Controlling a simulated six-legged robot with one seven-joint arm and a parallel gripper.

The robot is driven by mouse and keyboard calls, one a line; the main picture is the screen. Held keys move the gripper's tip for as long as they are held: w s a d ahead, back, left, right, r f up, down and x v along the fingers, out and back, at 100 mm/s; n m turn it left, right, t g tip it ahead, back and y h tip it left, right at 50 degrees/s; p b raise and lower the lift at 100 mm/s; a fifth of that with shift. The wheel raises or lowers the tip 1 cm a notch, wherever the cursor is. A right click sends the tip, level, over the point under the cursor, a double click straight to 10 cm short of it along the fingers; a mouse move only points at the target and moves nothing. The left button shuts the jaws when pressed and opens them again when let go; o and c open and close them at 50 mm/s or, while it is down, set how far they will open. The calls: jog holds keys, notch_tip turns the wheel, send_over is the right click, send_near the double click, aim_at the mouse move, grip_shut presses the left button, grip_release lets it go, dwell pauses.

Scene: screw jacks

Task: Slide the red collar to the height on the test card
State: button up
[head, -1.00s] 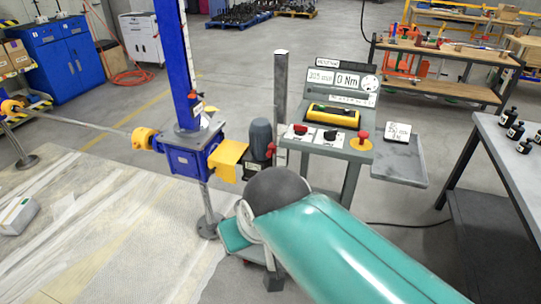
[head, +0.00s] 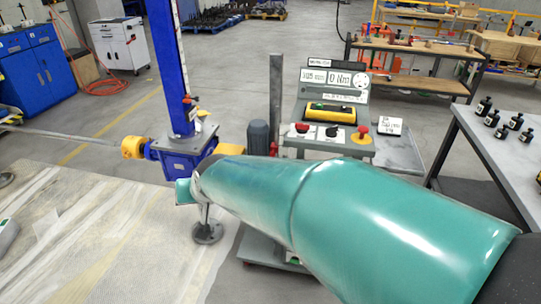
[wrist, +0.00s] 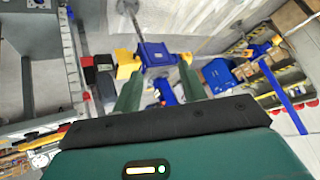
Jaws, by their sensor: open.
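A small red part (wrist: 87,61), which looks like the red collar, sits against a graduated grey post (wrist: 69,45) beside a black block in the wrist view. The post shows upright in the head view (head: 276,90), with its lower part hidden behind my arm. The red part is left of the fingers in the wrist view.
A blue screw jack (head: 183,150) with a tall blue column (head: 167,60) stands left of the post. A grey motor (head: 258,137) is close by. The console (head: 331,112) has red knobs. A table with black bottles (head: 500,122) stands right.

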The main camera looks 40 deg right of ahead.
jog(key=w+d+f+m+t+h, duration=0.1)
jog(key=w+d+f+m+h, duration=0.2)
jog(key=w+d+f, duration=0.4)
jog(key=m+t+h, duration=0.3)
jog(key=m+h, duration=0.1)
jog(key=h, duration=0.6)
send_near(272, 155)
jog(key=x, duration=1)
jog(key=shift+w+d+f, duration=0.15)
jog(key=shift+w+d, duration=0.1)
jog(key=shift+d, duration=0.05)
grip_shut()
jog(key=shift+f, duration=0.1)
